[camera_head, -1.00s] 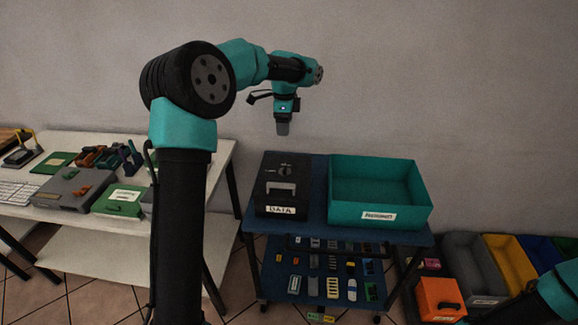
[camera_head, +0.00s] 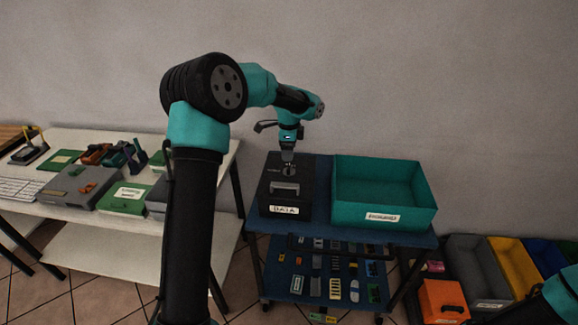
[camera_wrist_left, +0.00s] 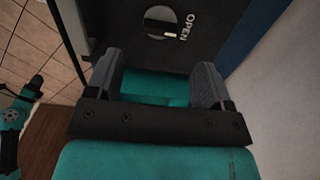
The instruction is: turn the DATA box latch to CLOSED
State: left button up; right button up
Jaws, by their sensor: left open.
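The black DATA box (camera_head: 268,197) stands on the left part of the blue cart, with a white DATA label on its front. Its round latch (camera_wrist_left: 158,24) shows in the left wrist view as a grey disc with a dark bar across it, beside the word OPEN. My left gripper (camera_head: 288,158) points down just above the rear of the box lid. In the left wrist view the fingers (camera_wrist_left: 160,66) are apart with the latch beyond their tips, not between them. In the head view the gripper partly covers the latch. My right gripper is out of view.
A teal open bin (camera_head: 400,217) stands close to the right of the box on the blue cart (camera_head: 318,228). A lower shelf holds several small parts. A white table (camera_head: 115,226) with boxes is at the left. An orange box (camera_head: 440,300) and bins are at the lower right.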

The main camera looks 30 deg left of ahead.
aim_at(289, 166)
pick_arm(q)
notch_tip(289, 166, down, 8)
jog(key=shift+r, duration=0.25)
jog(key=c, duration=0.9)
